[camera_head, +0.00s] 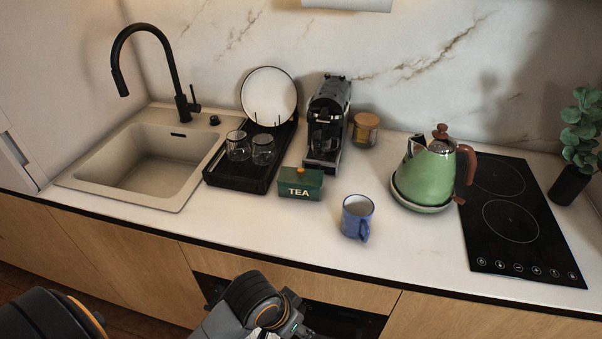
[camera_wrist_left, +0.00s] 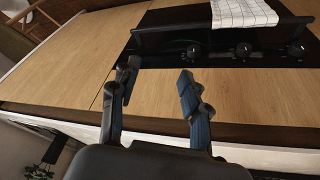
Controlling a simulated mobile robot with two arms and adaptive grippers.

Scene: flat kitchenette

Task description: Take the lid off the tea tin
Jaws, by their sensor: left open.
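The tea tin (camera_head: 300,191) is a dark green box marked TEA. It stands upright on the counter, right of the dish rack and left of the blue mug. Its lid (camera_head: 310,174) is on, with a small orange-brown knob on top. My left gripper (camera_wrist_left: 158,78) is open and empty in the left wrist view, facing the wooden cabinet fronts. The tin does not show in that view. In the head view my arm shows at the bottom, below the counter's front edge and well away from the tin. My right gripper is not in view.
A blue mug (camera_head: 357,217) stands right of the tin, and a black dish rack (camera_head: 224,178) with glasses and a plate stands left. The coffee machine (camera_head: 327,122) is behind. A green kettle (camera_head: 427,176) stands farther right. The counter before the tin is clear.

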